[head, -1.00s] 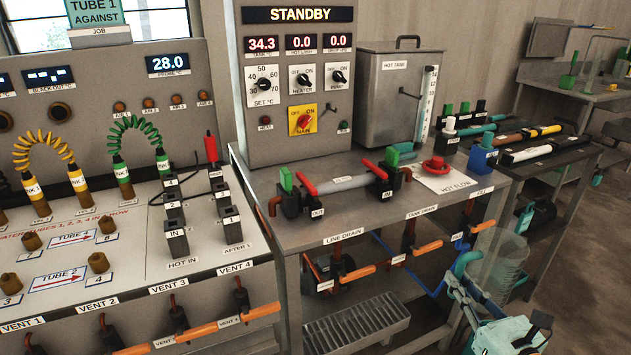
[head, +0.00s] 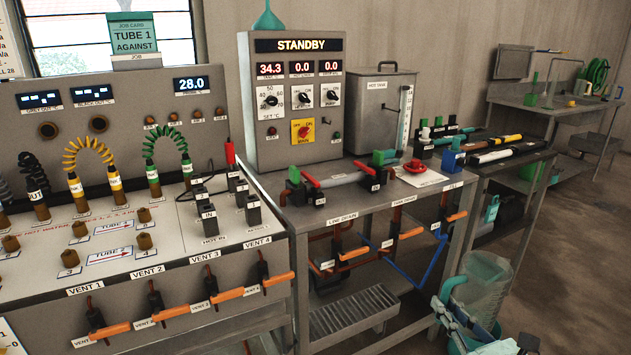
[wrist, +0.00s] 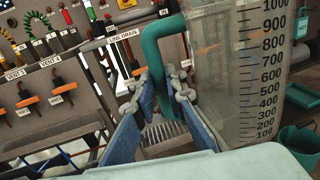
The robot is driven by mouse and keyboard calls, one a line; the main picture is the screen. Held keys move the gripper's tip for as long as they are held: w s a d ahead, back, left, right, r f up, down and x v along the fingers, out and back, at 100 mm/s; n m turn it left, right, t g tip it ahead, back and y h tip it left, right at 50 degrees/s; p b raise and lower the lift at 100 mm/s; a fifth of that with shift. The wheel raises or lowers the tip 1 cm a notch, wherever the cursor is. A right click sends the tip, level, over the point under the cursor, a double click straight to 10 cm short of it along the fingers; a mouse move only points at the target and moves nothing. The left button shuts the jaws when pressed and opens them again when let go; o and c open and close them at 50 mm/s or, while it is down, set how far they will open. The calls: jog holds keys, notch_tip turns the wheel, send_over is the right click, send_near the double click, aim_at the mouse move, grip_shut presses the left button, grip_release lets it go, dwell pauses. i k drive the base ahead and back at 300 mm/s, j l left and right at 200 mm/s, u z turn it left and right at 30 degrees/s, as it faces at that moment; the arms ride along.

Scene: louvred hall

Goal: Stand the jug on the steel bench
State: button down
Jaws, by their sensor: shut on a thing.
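The jug (head: 487,277) is clear, with a teal handle, and hangs upright at the lower right of the head view. In the wrist view the jug (wrist: 235,75) shows its printed scale up to 1000. My gripper (wrist: 165,88) is shut on the teal handle (wrist: 152,45); it also shows in the head view (head: 452,308). The jug is in the air, in front of the right end of the grey steel bench (head: 395,204) that carries the STANDBY panel. The jug's inside looks empty.
The STANDBY panel (head: 299,100), hot tank (head: 378,108) and valve pipework (head: 340,181) fill much of the bench top. A side table (head: 508,160) with tubes adjoins on the right. Another steel bench (head: 545,108) stands at the far right. Open floor (head: 575,240) lies between.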

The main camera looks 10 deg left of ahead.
aim_at(329, 175)
jog(key=k+u, duration=0.15)
jog(key=u, duration=0.2)
jog(key=k+u, duration=0.15)
jog(key=u, duration=1.25)
jog(key=l+u, duration=0.15)
jog(key=u, duration=0.2)
jog(key=l+u, duration=0.1)
jog(key=u, duration=0.3)
jog(key=k+l, duration=0.1)
jog(key=l, duration=0.35)
jog(key=k+l, duration=0.1)
jog(key=l, duration=0.35)
jog(key=k+l, duration=0.1)
jog(key=l, duration=0.35)
jog(key=k+l, duration=0.1)
jog(key=l, duration=0.4)
jog(key=k+l, duration=0.1)
jog(key=l, duration=0.35)
jog(key=k+l, duration=0.15)
jog(key=l, duration=0.3)
jog(key=k+l, duration=0.1)
jog(key=l, duration=0.35)
